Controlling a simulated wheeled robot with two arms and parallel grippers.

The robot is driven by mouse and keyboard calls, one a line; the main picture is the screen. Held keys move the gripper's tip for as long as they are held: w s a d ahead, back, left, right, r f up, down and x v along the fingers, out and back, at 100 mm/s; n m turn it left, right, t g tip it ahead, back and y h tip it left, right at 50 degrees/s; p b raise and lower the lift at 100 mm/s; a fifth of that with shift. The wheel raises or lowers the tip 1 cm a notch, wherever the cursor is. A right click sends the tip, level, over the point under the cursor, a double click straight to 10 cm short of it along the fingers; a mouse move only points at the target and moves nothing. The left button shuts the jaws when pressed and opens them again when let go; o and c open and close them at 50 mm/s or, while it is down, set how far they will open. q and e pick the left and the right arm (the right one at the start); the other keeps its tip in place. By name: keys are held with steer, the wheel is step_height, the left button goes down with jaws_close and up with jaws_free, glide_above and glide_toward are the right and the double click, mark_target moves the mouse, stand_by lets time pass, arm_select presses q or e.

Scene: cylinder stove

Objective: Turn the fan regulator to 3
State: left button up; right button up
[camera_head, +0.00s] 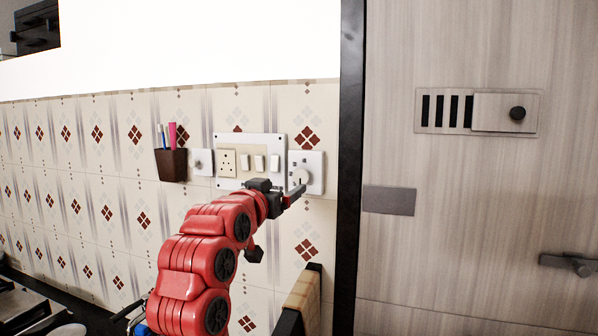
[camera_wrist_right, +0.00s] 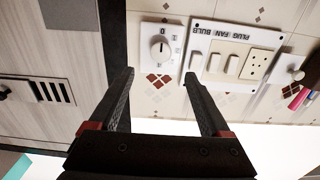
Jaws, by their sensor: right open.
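The fan regulator is a white square plate (camera_head: 318,181) with a round knob (camera_head: 299,177) on the tiled wall, at the right end of the switch row. In the right wrist view, which is upside down, the plate (camera_wrist_right: 176,73) and its pale knob (camera_wrist_right: 159,48) show fully. The small marks around the knob are too small to read surely. My right gripper (camera_head: 280,188) is just in front of the wall by the regulator. In the wrist view the right gripper (camera_wrist_right: 159,76) is open and empty, its fingers pointing toward the knob without gripping it. My left gripper is not in view.
A switch board (camera_head: 236,138) labelled PLUG FAN BULB in the wrist view sits left of the regulator. Further left are a small white plate (camera_head: 202,155) and a brown pen holder (camera_head: 171,166). A dark door frame (camera_head: 350,120) stands close on the right.

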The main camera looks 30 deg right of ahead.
mark_target(300, 178)
steer(key=p+x, duration=0.3)
steer(key=x, duration=0.7)
steer(key=shift+d+r+p, duration=0.1)
steer(key=shift+p, duration=0.25)
steer(key=shift+w+d, duration=0.3)
steer(key=shift+w, duration=0.05)
steer(key=shift+c, duration=0.2)
